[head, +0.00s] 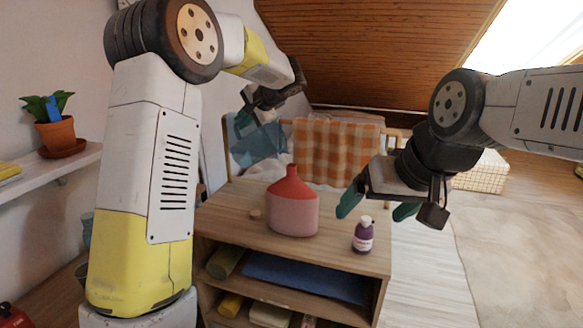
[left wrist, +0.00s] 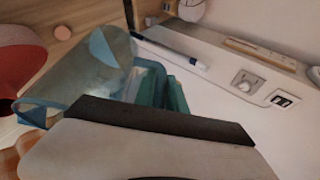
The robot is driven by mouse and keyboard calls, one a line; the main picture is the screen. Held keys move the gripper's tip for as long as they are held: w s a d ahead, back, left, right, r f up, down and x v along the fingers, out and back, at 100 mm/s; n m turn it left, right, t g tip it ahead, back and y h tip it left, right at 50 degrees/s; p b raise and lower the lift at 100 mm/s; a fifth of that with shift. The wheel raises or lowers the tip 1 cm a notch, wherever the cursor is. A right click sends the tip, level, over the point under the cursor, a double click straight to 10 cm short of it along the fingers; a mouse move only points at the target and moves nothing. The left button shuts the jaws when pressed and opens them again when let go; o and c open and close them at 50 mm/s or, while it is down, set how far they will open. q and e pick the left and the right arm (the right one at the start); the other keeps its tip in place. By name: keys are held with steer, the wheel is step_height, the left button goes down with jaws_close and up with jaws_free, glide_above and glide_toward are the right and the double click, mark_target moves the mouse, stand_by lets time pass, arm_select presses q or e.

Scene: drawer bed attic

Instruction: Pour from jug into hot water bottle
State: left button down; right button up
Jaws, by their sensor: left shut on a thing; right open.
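The hot water bottle (head: 292,212) is pink with a red top and stands upright on the wooden cabinet top. It shows at the left edge of the left wrist view (left wrist: 22,58). My left gripper (head: 262,110) is shut on the translucent blue jug (head: 262,147), behind and left of the bottle. In the left wrist view the jug (left wrist: 98,75) lies against my teal fingers, its blue edge near the bottle's neck. I cannot tell the jug's exact tilt or whether liquid is in it. My right gripper (head: 378,206) is open and empty, right of the bottle.
A purple bottle with a white cap (head: 363,236) stands at the cabinet's front right, below my right gripper. A small round stopper-like piece (head: 255,214) lies left of the hot water bottle. An orange checked cloth (head: 335,150) hangs behind. A potted plant (head: 56,130) stands on the left shelf.

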arm_select(q)
steer(key=shift+s+d+r+m+t+y+p, duration=0.25)
steer(key=shift+d+r+t+y+p, duration=0.15)
steer(key=shift+d+r+y, duration=0.4)
steer(key=shift+s+d+r+m+t+y+p, duration=0.25)
steer(key=shift+d+r+y+p, duration=0.3)
steer(key=shift+r, duration=0.45)
stand_by(3.0)
steer(key=shift+s+d+r+t+y, duration=0.25)
steer(key=shift+d+r+y, duration=0.2)
steer(key=shift+d, duration=0.3)
steer(key=shift+s+d+r+t+y, duration=0.15)
steer(key=shift+d+r+t+y, duration=0.25)
steer(key=shift+d, duration=0.35)
stand_by(1.1)
